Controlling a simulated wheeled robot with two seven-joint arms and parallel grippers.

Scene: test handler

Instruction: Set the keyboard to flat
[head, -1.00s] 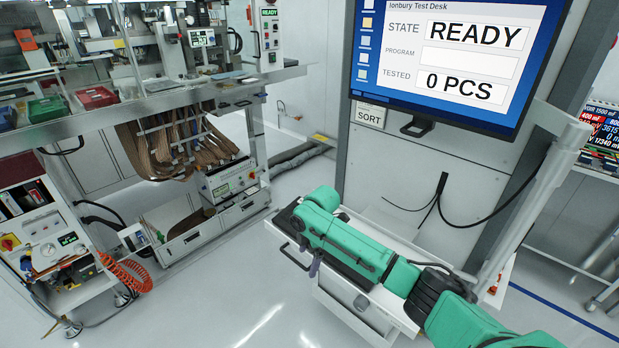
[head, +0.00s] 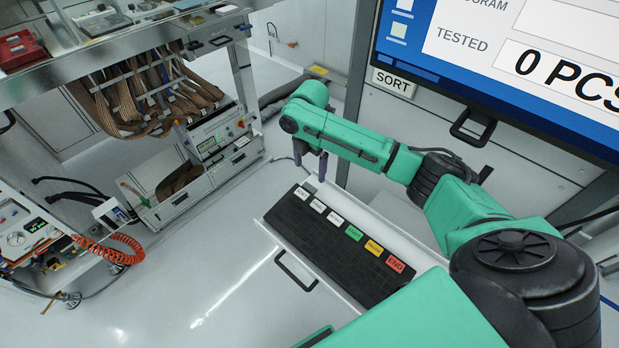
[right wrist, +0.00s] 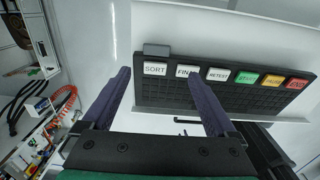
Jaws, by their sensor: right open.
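The keyboard (head: 340,245) is a long black board on a white pull-out tray (head: 345,307). It has a row of white, green, orange and red keys; whether it lies flat or tilted I cannot tell. In the right wrist view, the keyboard (right wrist: 220,98) shows labels including SORT and RETEST. A small grey block (right wrist: 156,50) is at its edge by the SORT key. My right gripper (head: 310,165) is open and empty, fingers down, near the keyboard's far end. Its two fingers also show in the right wrist view (right wrist: 160,105). My left gripper is not in view.
A monitor (head: 520,60) hangs above on the right, with a SORT sign (head: 393,83) below it. The tray has a black front handle (head: 296,272). A machine bench with brown ribbon cables (head: 125,95) stands at left. The floor between them is clear.

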